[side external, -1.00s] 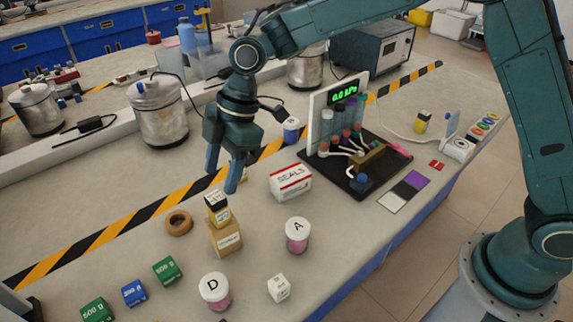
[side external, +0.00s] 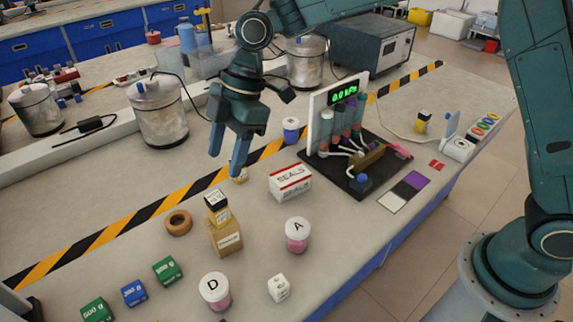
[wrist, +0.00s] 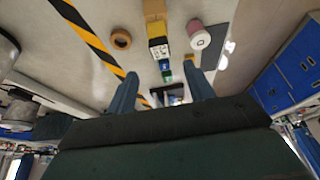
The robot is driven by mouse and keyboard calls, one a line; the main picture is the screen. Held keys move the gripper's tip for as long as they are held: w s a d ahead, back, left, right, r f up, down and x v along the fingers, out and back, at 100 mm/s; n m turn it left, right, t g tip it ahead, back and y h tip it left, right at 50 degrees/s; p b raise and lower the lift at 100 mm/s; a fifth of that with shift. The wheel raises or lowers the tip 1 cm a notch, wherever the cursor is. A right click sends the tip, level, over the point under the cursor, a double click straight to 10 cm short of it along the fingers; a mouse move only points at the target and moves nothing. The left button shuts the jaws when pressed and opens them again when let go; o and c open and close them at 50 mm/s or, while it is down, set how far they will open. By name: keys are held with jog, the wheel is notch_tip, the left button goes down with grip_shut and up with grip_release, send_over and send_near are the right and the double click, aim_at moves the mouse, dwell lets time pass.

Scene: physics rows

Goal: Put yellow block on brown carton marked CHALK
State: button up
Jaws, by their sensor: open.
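A brown carton (side external: 225,240) stands on the bench in the side view. Its front label is too small to read surely. A yellow block (side external: 218,214) with a dark and white top sits upright on the carton's top. In the wrist view the block (wrist: 155,30) and the carton (wrist: 153,7) show at the top middle, beyond the fingertips. My gripper (side external: 226,165) is open and empty, above the block and apart from it. Its two spread fingers also show in the wrist view (wrist: 160,82).
A tan ring (side external: 178,222) lies left of the carton. A white SEALS box (side external: 290,184) is to its right, jar A (side external: 298,240) and jar D (side external: 215,294) nearer the front. Green and blue weights (side external: 134,293) lie front left. A small yellow thing (side external: 241,177) is partly hidden behind a finger.

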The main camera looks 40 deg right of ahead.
jog(key=s+d+r+m+t+h, duration=0.1)
jog(key=s+d+r+m+t, duration=0.1)
jog(key=s+d+r+m, duration=0.45)
jog(key=s+d+r+m+t+h, duration=0.1)
jog(key=s+d+r+m, duration=0.2)
jog(key=d, duration=0.6)
jog(key=s+d+m+t+h, duration=0.2)
jog(key=s+d+m, duration=0.6)
jog(key=s+d, duration=0.4)
jog(key=s, duration=0.5)
jog(key=shift+f+t, duration=0.3)
jog(key=shift+f, duration=0.05)
jog(key=shift+m, duration=0.25)
